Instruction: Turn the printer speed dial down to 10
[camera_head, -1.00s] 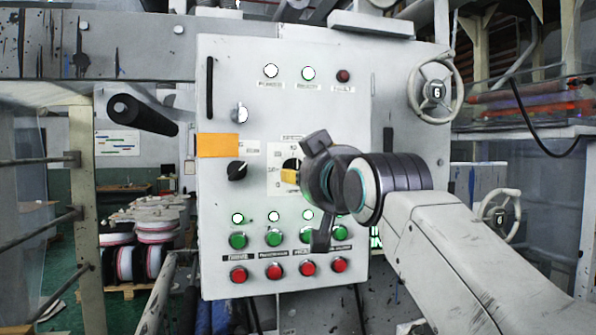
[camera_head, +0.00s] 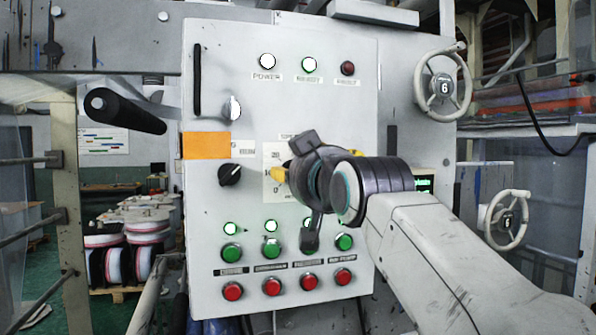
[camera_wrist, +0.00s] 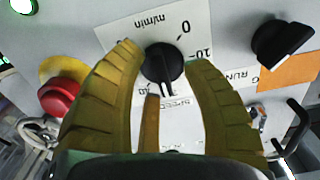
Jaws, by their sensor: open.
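The printer speed dial (camera_wrist: 163,64) is a black round knob on a white scale plate (camera_wrist: 121,36) marked "m/min", "0", "10" and "SPEED" in the wrist view. The dial's exact setting is hard to read.
The grey control panel (camera_head: 220,270) carries a black selector knob (camera_head: 230,174) left of the dial and green and red buttons below. A red button on a yellow base (camera_wrist: 59,97) is close to a finger. A handwheel (camera_head: 443,87) stands at right.

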